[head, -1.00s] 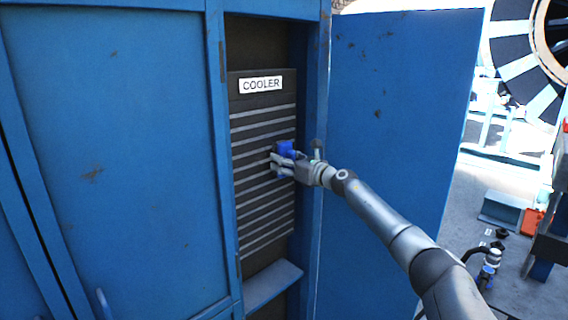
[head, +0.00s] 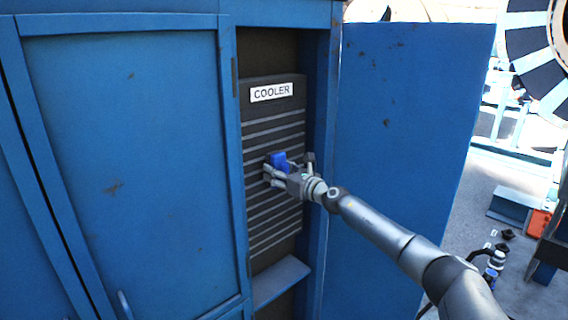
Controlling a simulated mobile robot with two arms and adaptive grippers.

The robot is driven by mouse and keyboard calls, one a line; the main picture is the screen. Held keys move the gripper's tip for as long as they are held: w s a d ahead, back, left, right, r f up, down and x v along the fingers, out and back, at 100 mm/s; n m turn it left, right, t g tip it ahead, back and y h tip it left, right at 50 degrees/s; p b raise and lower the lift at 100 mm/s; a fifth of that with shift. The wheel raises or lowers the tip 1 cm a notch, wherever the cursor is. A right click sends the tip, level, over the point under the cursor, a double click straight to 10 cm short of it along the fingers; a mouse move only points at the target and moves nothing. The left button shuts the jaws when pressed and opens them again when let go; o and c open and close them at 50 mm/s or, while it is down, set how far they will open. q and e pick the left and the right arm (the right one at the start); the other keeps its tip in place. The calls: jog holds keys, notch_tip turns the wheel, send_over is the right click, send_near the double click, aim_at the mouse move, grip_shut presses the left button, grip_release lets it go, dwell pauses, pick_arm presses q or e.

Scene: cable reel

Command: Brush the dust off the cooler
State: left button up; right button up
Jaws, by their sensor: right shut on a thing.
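The cooler (head: 272,125) is a dark panel with pale horizontal slats and a white label reading COOLER. It stands inside an open bay of the blue cabinet. My right gripper (head: 270,174) is in front of the middle of the slats, shut on a small blue brush (head: 279,161). The brush is at the slats; I cannot tell whether its bristles touch them. The gripper hides part of the brush and some slats. Dust on the slats cannot be made out at this size. My left gripper is not in view.
A blue cabinet door (head: 405,130) stands open to the right of the bay, behind my right arm. A closed blue door (head: 125,170) is on the left. A ledge (head: 280,281) juts out below the cooler. A large reel (head: 535,50) and an orange box (head: 538,223) are at the right.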

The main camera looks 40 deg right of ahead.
aim_at(249, 175)
jog(key=shift+a, duration=0.55)
jog(key=shift+s+a+p, duration=0.2)
jog(key=shift+a+p, duration=1.65)
jog(key=shift+p, duration=0.2)
jog(key=shift+a+r+p, duration=0.2)
jog(key=shift+a+p, duration=0.8)
jog(key=shift+p, duration=0.2)
jog(key=shift+s+a+f+p, duration=0.1)
jog(key=shift+a+p, duration=0.4)
jog(key=shift+a, duration=0.25)
